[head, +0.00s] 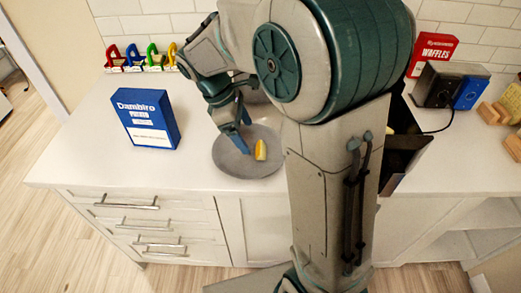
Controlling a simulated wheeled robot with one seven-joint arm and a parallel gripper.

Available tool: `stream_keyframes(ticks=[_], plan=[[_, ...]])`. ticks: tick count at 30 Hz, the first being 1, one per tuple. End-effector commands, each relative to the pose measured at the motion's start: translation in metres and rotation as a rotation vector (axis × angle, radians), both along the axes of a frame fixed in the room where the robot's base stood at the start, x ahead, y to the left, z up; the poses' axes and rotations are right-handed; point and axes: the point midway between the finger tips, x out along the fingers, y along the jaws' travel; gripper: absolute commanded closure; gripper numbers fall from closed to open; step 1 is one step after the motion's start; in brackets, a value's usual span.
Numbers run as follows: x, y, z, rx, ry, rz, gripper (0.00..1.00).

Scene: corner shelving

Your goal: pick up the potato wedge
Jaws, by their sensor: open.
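The potato wedge (260,150) is a small yellow-orange piece on a round grey plate (232,166), right of the plate's middle. The plate lies on the white counter near its front edge. My gripper (241,137) reaches down over the plate from the upper left, its blue-tipped fingers just left of the wedge. The fingers are open and appear apart from the wedge. Part of the plate's right side is close to my arm, which hides the counter behind it.
A blue box (147,119) stands left of the plate. Coloured items (143,58) line the back wall. At right are a red waffles box (432,53), a toaster (440,86) and wooden blocks (490,112). A dark open container (404,150) shows behind my arm. The counter's front left is clear.

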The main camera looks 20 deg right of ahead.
Motion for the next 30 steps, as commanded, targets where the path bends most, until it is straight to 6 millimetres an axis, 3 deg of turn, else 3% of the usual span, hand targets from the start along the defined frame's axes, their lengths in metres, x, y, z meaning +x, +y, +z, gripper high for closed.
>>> stream_keyframes(ticks=[5, 15, 23, 28, 30], plan=[[-0.002, -0.005, -0.011, 0.0, 0.001, -0.003, 0.2], [-0.005, -0.024, -0.05, 0.0, 0.0, -0.002, 0.2], [-0.005, -0.025, -0.053, 0.001, -0.001, -0.002, 0.2], [-0.005, -0.025, -0.052, 0.001, -0.001, -0.002, 0.65], [-0.005, -0.025, -0.052, 0.001, -0.001, -0.002, 0.68]])
